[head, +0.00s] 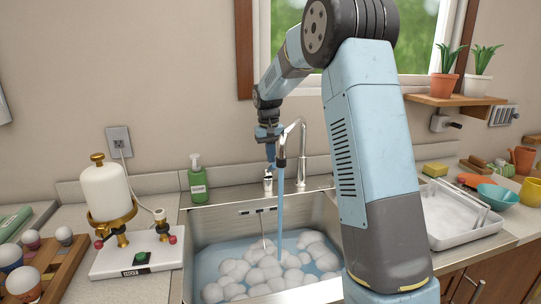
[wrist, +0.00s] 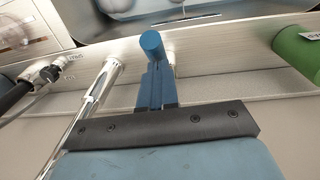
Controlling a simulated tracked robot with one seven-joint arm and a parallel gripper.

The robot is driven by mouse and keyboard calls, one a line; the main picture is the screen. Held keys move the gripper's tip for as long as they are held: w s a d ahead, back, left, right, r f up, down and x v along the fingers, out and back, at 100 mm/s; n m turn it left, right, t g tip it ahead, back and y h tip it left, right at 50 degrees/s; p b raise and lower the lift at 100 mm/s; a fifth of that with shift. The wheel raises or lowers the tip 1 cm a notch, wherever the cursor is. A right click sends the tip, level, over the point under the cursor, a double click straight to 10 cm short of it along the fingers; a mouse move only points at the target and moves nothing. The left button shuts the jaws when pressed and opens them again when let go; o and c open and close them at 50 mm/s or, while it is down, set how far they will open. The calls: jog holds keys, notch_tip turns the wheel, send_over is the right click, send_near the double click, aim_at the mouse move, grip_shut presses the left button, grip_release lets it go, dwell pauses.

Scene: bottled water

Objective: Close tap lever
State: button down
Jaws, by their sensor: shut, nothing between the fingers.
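The chrome tap (head: 300,150) stands behind the sink, and its curved spout pours a blue stream of water (head: 280,185) into the basin. A small chrome fitting (head: 268,184) stands on the rim left of the stream; I cannot tell whether it is the lever. My gripper (head: 270,158) points down just above it, shut and empty. In the wrist view my gripper (wrist: 153,75) overlaps chrome behind it, so any contact is hidden. A chrome fitting with a black handle (wrist: 44,73) shows on the far side of the tap post (wrist: 98,88).
A green soap bottle (head: 198,181) stands left of the tap. The steel sink (head: 190,235) holds water and foam. A white dispenser (head: 107,192) is on the left counter, a white tray (head: 497,222) on the right. The wall and window are close behind.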

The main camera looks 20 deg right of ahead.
aim_at(271, 169)
jog(key=shift+s+f, duration=1.1)
jog(key=shift+s, duration=0.15)
